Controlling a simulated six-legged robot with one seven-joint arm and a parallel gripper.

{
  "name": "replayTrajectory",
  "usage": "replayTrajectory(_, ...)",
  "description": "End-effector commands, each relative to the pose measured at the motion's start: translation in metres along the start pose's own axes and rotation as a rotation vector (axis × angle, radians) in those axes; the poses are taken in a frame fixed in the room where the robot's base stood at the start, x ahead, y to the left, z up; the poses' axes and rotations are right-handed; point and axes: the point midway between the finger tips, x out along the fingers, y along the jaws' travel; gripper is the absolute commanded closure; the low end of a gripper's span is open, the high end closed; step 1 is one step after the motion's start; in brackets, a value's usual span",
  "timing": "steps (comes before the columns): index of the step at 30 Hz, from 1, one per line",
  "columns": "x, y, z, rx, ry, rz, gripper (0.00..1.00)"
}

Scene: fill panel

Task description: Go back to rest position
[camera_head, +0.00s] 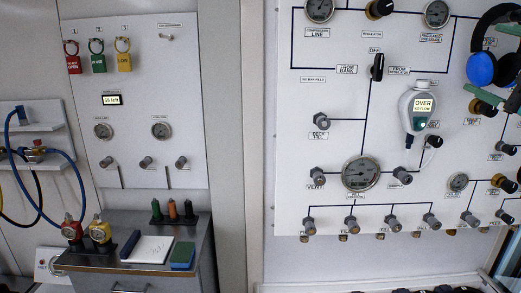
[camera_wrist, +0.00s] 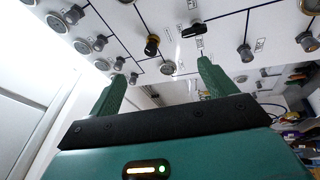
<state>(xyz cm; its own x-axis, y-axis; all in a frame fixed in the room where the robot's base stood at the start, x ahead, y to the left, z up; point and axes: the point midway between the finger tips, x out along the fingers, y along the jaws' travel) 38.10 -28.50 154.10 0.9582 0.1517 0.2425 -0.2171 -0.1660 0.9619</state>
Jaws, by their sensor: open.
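My gripper (camera_wrist: 161,68) is open in the wrist view, its two green fingers spread apart with nothing between them. Part of my gripper also shows at the right edge of the head view, in front of the right side of the white fill panel (camera_head: 290,175). Blue headphones with a black band (camera_head: 481,68) show beside it there and are partly covered. The wrist view shows panel knobs and gauges beyond the fingertips. I cannot tell the exact gap between fingers and panel.
Red, green and yellow padlocks hang on the left panel (camera_head: 180,90). A white device reading "OVER" (camera_head: 417,108) is on the fill panel. Hoses hang at the far left.

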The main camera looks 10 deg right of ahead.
Motion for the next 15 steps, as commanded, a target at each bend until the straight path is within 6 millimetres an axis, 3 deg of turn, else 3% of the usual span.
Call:
replayTrajectory(5,0.016,0.0,-0.006,0.136,-0.093,0.138,0.16)
replayTrajectory(8,0.024,-0.011,-0.007,0.266,-0.181,0.209,0.16)
replayTrajectory(11,0.028,-0.037,-0.01,0.43,-0.294,0.247,0.16)
replayTrajectory(15,0.026,-0.099,-0.021,0.67,-0.467,0.213,0.16)
